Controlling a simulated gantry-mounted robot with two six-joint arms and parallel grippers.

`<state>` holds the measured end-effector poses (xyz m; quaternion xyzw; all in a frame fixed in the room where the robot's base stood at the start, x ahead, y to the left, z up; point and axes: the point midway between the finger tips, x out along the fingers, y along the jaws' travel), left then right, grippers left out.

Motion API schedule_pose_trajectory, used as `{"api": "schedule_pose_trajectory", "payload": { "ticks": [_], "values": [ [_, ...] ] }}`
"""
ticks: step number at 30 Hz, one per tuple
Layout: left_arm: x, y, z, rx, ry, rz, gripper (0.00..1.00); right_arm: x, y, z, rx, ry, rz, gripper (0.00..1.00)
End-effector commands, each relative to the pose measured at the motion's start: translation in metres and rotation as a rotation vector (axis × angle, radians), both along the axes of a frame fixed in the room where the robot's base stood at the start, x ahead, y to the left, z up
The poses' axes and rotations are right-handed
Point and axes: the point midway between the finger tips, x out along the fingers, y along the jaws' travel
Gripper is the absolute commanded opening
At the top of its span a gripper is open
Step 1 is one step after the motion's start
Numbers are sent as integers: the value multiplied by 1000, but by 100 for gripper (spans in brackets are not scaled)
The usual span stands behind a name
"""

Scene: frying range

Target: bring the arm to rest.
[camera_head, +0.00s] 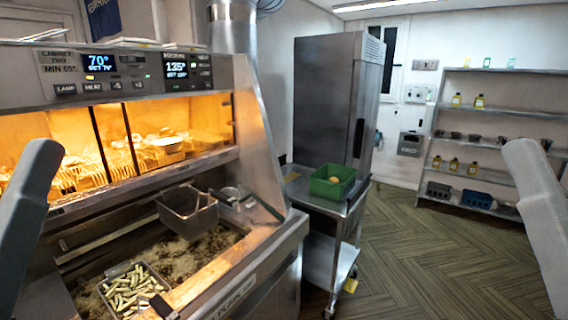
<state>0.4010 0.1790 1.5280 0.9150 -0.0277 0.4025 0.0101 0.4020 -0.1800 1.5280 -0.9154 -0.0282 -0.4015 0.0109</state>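My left arm (26,220) comes in at the left edge, and its gripper is not visible. My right arm (540,215) comes in at the right edge, and its gripper is also out of view. Both visible arm parts are grey and appear in front of the scene, with nothing seen held. In front stands the frying range (262,282) with oil in its vat. One fry basket (188,212) hangs raised over the vat and looks empty. Another basket (132,290) at the lower left holds cut fries.
A heated cabinet (130,88) with a lit display shelf stands above the vat. To the right are a steel cart (318,206) with a green bin (332,183) on it, and a tall fridge (335,95). Shelves (500,112) stand at the far right. The floor (430,250) between is clear.

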Motion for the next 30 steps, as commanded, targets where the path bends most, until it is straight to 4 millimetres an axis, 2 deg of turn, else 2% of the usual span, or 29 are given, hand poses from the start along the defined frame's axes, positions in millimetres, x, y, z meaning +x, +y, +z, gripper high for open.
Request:
{"api": "schedule_pose_trajectory", "payload": {
  "ticks": [1,3,9,12,16,30],
  "values": [
    [0,0,50,0,0,0,65,0,0,50,0,0,0,65],
    [0,0,85,-1,1,-1,65,0,0,86,0,0,0,65],
    [1,0,179,-1,2,-1,65,0,0,180,0,0,0,65],
    [1,0,208,-1,3,-1,65,0,0,209,0,0,0,65],
    [1,0,223,-1,3,-1,65,0,0,224,0,1,0,65],
    [1,0,220,-1,3,-1,65,0,0,220,0,1,0,65]
  ]
}}
